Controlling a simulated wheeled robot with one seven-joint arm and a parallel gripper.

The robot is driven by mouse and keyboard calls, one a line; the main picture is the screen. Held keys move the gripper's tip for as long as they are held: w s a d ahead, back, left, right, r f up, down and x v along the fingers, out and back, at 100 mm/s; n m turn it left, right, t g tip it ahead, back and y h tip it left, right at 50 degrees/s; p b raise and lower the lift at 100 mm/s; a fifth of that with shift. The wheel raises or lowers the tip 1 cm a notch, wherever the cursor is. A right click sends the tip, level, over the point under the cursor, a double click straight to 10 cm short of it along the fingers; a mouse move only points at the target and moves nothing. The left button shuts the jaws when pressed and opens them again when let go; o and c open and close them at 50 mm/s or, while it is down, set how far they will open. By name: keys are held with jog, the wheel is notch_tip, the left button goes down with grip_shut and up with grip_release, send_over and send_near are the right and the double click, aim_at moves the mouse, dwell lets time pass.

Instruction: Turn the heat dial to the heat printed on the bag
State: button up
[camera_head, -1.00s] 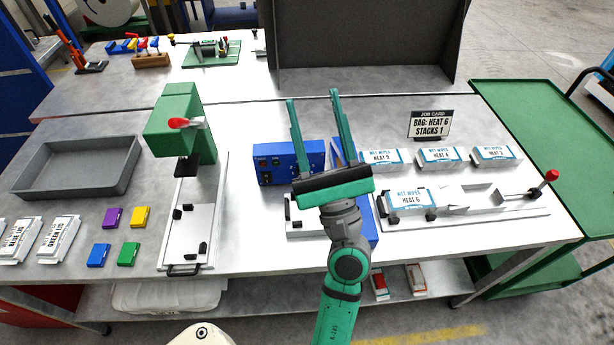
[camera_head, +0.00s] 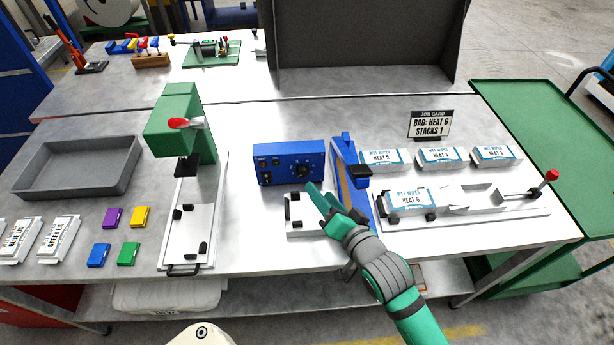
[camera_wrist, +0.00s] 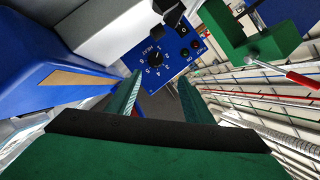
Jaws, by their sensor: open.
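The heat dial (camera_head: 303,171) is a black knob on the front of a blue control box (camera_head: 277,152). In the wrist view the dial (camera_wrist: 155,58) has white numbers around it; I cannot surely read its setting. My gripper (camera_head: 317,190) is open and empty, just in front of and below the dial, apart from it. In the wrist view its two green fingers (camera_wrist: 158,82) point toward the panel, with the dial beyond their tips. A bag printed HEAT 6 (camera_head: 411,199) lies on the metal fixture at right. The job card (camera_head: 430,122) reads BAG: HEAT 6, STACKS 1.
A blue sealer (camera_head: 347,165) with a black-ended arm stands right of the box, close to my gripper. Bags printed with other heats (camera_head: 440,156) lie behind the fixture. A green press (camera_head: 180,125) stands at left.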

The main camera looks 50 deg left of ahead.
aim_at(305, 174)
jog(key=shift+w+d+f, duration=0.1)
jog(key=shift+d+f, duration=0.05)
jog(key=shift+f, duration=0.2)
jog(key=shift+w+f, duration=0.1)
jog(key=shift+f, duration=0.05)
jog(key=x, duration=1)
jog(key=shift+a, duration=0.25)
jog(key=c, duration=1)
jog(key=shift+c, duration=0.2)
